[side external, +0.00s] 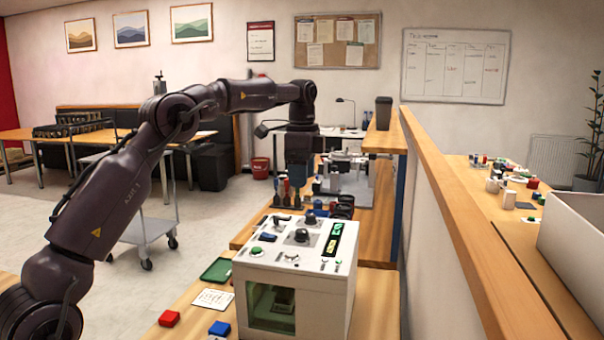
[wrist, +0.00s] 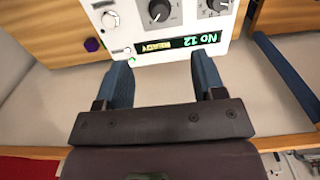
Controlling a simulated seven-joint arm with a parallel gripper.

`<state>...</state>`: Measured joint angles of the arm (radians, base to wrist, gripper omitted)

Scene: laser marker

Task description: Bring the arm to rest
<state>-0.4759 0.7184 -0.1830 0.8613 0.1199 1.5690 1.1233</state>
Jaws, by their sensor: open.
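The laser marker is a white box (side external: 300,262) with knobs, buttons and a green-lit display on its sloping top and a window in front. Its panel also shows at the top of the wrist view (wrist: 170,22), where the display reads "No 12". My gripper (wrist: 163,68) is open, its two blue fingers spread with nothing between them. In the side external view my arm reaches across the room and my gripper (side external: 297,172) points down behind and above the marker, apart from it. Its fingertips are hard to make out there against the bench items.
A red block (side external: 169,318), a blue block (side external: 219,328), a white card (side external: 212,299) and a green tray (side external: 216,270) lie left of the marker. A grey fixture (side external: 348,182) stands behind. A wood-topped partition (side external: 470,225) runs along the right.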

